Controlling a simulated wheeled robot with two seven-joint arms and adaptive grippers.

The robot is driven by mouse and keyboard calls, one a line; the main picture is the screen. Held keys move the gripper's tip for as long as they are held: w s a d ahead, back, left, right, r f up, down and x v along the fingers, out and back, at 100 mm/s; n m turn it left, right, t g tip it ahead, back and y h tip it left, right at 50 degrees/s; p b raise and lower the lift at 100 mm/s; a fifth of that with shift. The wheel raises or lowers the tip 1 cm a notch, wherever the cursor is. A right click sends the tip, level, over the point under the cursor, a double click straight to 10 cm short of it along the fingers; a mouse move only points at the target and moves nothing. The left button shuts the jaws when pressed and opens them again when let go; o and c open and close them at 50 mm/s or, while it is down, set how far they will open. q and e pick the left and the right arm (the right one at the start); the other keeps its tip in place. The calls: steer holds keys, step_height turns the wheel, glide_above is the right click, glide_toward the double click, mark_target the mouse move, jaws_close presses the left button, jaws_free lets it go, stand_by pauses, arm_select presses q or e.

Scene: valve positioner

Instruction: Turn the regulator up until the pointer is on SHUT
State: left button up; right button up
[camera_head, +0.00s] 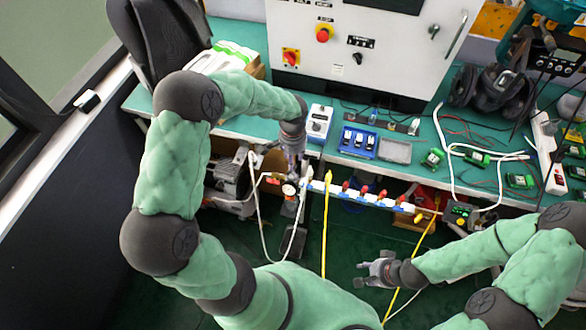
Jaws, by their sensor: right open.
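A white box with a round dial (319,123) stands at the front edge of the green bench, and it may be the regulator. Its pointer and lettering are too small to read. My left gripper (295,164) points down just left of and below this box, at the bench's front edge. Its fingers are small and dark, so I cannot tell whether they are open or shut. A small round gauge (288,190) shows just below it. My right gripper (368,272) is open and empty, low over the dark green floor, well away from the bench.
A grey control cabinet (385,50) with red knobs stands behind the green bench (455,160). A blue tray (357,141), green modules and loose cables lie on the bench. A white strip with red parts (365,195) and yellow cables hang in front. A pump (230,180) sits below left.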

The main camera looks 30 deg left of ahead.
arm_select(q)
step_height(320, 180, down, 8)
steer(key=shift+r+b, duration=0.15)
steer(key=shift+b, duration=0.85)
jaws_close()
